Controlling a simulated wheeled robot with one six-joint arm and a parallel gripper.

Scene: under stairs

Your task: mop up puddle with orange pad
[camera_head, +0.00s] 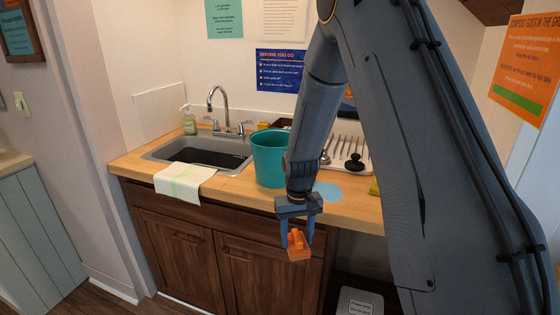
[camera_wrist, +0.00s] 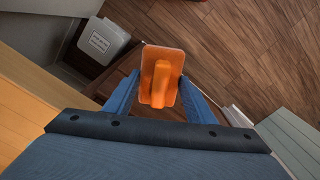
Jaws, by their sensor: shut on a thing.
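My gripper (camera_head: 297,236) is shut on the orange pad (camera_head: 299,252) and holds it in the air in front of the counter's front edge, below the counter top. In the wrist view the pad (camera_wrist: 175,62) sits between the two blue fingers of my gripper (camera_wrist: 160,88), with its raised handle towards the camera. The puddle (camera_head: 328,191) is a light blue patch on the wooden counter, to the right of the teal bucket. My arm hides part of its left side. The puddle is not seen in the wrist view.
The teal bucket (camera_head: 269,160) stands left of the puddle, beside the sink (camera_head: 206,150). A striped towel (camera_head: 184,180) hangs over the counter's front edge. A dish rack (camera_head: 347,150) is behind the puddle. A grey bin (camera_wrist: 97,42) stands on the floor.

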